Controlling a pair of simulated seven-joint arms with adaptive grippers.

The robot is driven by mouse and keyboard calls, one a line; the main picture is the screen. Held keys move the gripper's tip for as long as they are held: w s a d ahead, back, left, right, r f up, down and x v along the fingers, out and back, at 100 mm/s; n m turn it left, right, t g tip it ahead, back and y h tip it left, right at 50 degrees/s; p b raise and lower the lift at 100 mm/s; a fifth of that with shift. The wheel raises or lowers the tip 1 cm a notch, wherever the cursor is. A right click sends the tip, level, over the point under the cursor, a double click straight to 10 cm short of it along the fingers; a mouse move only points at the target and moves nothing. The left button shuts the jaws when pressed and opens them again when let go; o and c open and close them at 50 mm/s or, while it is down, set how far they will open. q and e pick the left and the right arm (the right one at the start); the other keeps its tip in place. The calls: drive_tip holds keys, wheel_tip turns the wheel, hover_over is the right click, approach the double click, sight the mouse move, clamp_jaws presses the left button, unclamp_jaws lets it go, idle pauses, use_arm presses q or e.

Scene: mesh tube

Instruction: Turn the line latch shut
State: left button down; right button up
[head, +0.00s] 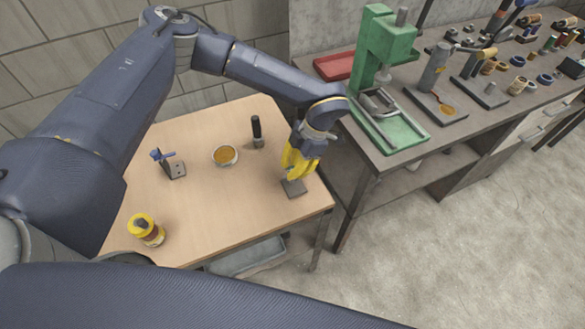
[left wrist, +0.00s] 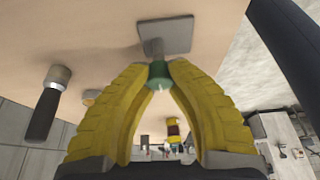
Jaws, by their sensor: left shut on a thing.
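A small grey bracket with a blue lever (head: 165,158) stands on the left part of the wooden table; I cannot tell for sure whether it is the line latch. My left gripper (head: 294,176) points down near the table's right edge. In the left wrist view, its yellow fingers (left wrist: 158,72) are closed around a small green piece (left wrist: 155,76) with a pale tip. This piece rises from a square grey base plate (head: 294,188), which lies on the table. The fingers hide most of the piece in the head view. My right gripper is not in view.
A bowl of orange-brown contents (head: 225,155) and a black-handled tool (head: 257,132) stand mid-table. A yellow-capped jar (head: 146,229) is at the front left. A workbench with a green press (head: 385,60) stands at the right. The front middle of the table is clear.

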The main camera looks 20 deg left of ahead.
use_arm(q)
drive_tip(key=shift+s+a, duration=0.1)
drive_tip(key=c, duration=1.1)
unclamp_jaws()
drive_tip(key=shift+c, duration=0.2)
drive_tip(key=v, duration=1.2)
